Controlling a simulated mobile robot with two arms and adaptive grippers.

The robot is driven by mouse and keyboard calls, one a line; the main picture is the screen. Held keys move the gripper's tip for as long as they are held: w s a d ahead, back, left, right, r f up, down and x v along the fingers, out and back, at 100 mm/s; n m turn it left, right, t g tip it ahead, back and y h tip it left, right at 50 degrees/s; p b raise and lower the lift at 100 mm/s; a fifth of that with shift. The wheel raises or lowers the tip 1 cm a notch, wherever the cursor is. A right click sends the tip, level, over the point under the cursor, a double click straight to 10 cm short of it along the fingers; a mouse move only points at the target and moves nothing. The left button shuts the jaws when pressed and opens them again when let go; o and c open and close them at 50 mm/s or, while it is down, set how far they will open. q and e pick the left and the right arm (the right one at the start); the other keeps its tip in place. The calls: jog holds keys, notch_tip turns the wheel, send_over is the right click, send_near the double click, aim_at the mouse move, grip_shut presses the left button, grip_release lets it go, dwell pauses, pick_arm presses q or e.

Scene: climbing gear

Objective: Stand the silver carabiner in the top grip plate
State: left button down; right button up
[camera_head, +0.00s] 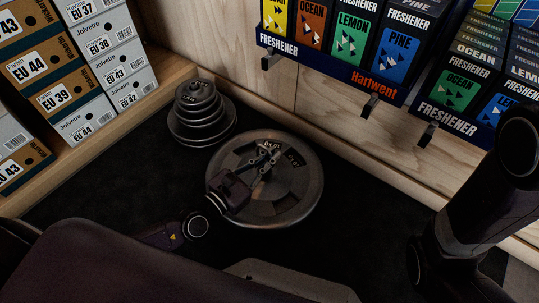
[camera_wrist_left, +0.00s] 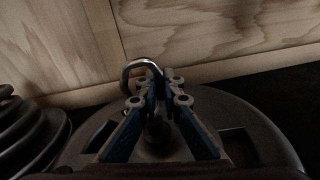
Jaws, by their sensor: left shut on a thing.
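The silver carabiner (camera_wrist_left: 138,68) shows in the left wrist view as a bright metal loop at the fingertips. My left gripper (camera_head: 266,152) is shut on it; the gripper also shows in the wrist view (camera_wrist_left: 158,88). The fingers hide part of the loop. The grip plate (camera_head: 298,203) is a large, round, dark grey disc with slots, lying flat on the dark floor. It also shows in the wrist view (camera_wrist_left: 235,112). My left gripper is over its middle. I cannot tell whether the carabiner touches the plate. My right gripper is not in view.
A stack of smaller round plates (camera_head: 200,115) stands close to the left of the large plate. Shoe boxes (camera_head: 70,75) fill the left side. Freshener racks (camera_head: 345,62) hang on the wooden wall behind. Dark floor is free to the plate's right.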

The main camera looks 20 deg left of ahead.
pick_arm(q)
jog(key=shift+f+b, duration=0.5)
jog(key=shift+f, duration=0.15)
dwell(0.4)
jog(key=c, duration=2.4)
grip_release()
jog(key=shift+f, duration=0.1)
jog(key=shift+s+a, duration=0.1)
jog(key=shift+s, duration=0.15)
jog(key=shift+b+v, duration=0.3)
jog(key=shift+v, duration=4.95)
